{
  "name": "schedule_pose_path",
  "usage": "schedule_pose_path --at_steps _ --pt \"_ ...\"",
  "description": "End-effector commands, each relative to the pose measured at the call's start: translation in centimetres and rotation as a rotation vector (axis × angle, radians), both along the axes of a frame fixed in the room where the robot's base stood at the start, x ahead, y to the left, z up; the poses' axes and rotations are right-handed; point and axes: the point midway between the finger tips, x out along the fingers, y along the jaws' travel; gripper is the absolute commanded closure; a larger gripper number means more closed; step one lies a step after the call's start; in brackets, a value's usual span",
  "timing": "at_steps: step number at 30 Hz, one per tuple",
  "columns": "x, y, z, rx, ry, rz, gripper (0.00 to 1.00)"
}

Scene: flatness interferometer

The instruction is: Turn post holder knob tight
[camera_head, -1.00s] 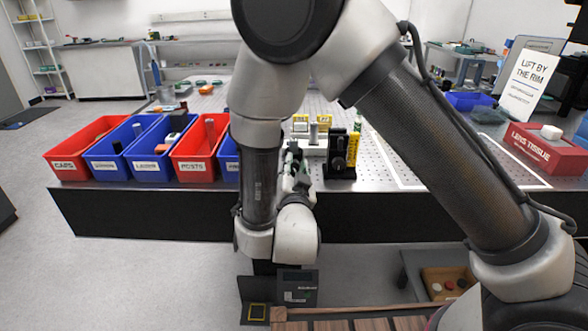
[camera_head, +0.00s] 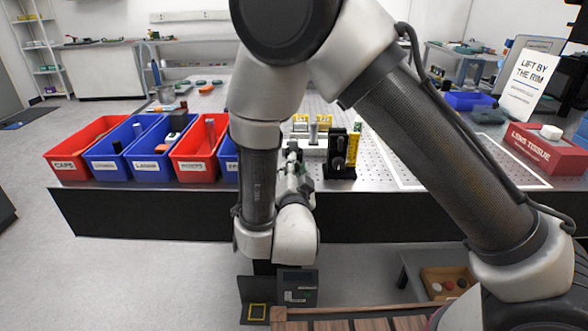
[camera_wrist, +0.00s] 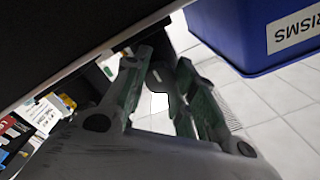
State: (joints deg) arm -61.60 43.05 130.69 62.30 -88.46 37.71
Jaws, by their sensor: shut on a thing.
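The post holder (camera_head: 313,134), a silver upright with a pale base, stands near the front edge of the bench in the head view. My gripper (camera_head: 292,155) reaches up to it from the front and left, over the bench edge. In the wrist view my gripper (camera_wrist: 164,68) has two green-padded fingers, shut on a small grey part (camera_wrist: 157,73) that looks like the knob. The knob is mostly hidden by the fingers, and I cannot tell its turn angle. In the head view the gripper hides it.
A black mount with a yellow side (camera_head: 341,152) stands close to the right of the gripper. Red and blue bins (camera_head: 144,168) line the bench to the left. A blue prisms bin (camera_wrist: 250,35) is near in the wrist view. A red lens tissue box (camera_head: 541,152) sits far right.

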Motion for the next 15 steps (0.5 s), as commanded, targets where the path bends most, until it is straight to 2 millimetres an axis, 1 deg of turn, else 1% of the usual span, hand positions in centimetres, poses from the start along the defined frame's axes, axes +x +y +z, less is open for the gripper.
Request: schedule_pose_path --at_steps 2,3,6,15 --pt "-0.03 -0.02 -0.04 -0.001 0.001 0.0 0.97" --pt "-0.03 -0.02 -0.04 -0.001 0.001 0.0 0.66" --pt "-0.03 -0.01 -0.03 -0.001 0.001 0.0 0.51" --pt "0.0 -0.01 -0.01 -0.004 0.001 -0.001 0.51"
